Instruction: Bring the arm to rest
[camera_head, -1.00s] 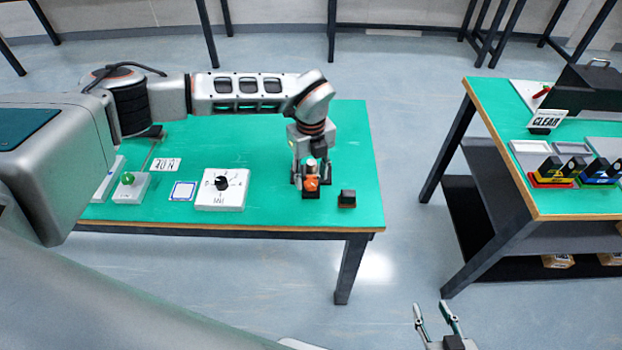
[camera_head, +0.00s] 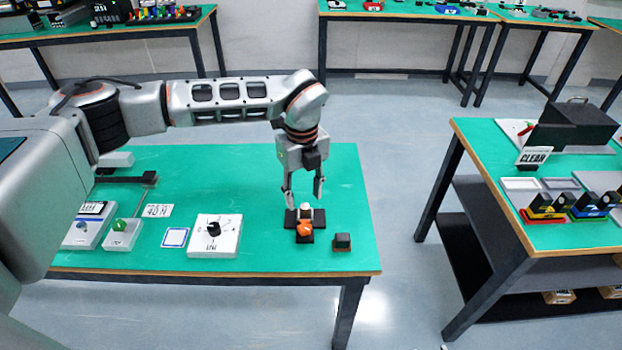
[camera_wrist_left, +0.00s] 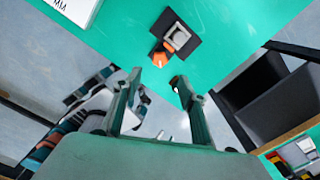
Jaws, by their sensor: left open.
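My left gripper (camera_head: 304,195) hangs with its fingers pointing down over the green table (camera_head: 260,185). Its two fingers are apart, with nothing between them. Just below it a black cross-shaped base (camera_head: 318,214) lies on the table, carrying an orange piece (camera_head: 304,229) and a small pale top. In the left wrist view the orange piece (camera_wrist_left: 160,53) and a grey square part (camera_wrist_left: 176,37) on the dark base show beyond the open fingers (camera_wrist_left: 157,80). Of my right gripper, only what looks like a tip shows at the bottom edge of the head view.
A small black block (camera_head: 342,241) stands right of the base. A white box with a black knob (camera_head: 214,236), a blue-framed card (camera_head: 175,237) and a green-button box (camera_head: 121,233) lie leftward.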

